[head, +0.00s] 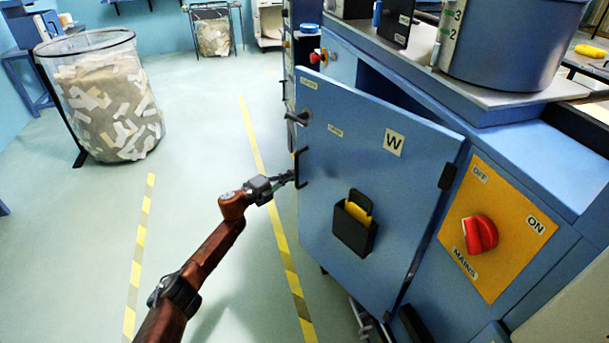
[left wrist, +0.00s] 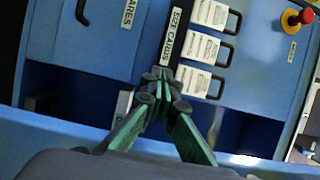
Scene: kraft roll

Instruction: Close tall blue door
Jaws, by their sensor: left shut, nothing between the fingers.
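The tall blue door (head: 375,165) stands ajar from the blue machine cabinet in the head view, with a dark gap behind its top edge. It bears a W label, a black pocket (head: 354,222) with a yellow item in it, and a black handle (head: 301,168) at its left edge. My left gripper (head: 288,179) is beside that edge, close to the handle; whether it touches is unclear. In the left wrist view its green-padded fingers (left wrist: 163,80) are shut together and empty. My right gripper is not identifiable in these views.
An orange panel with a red mains switch (head: 479,234) is right of the door. A mesh bin of paper scraps (head: 105,105) stands at the left. The striped floor lane (head: 200,150) is clear.

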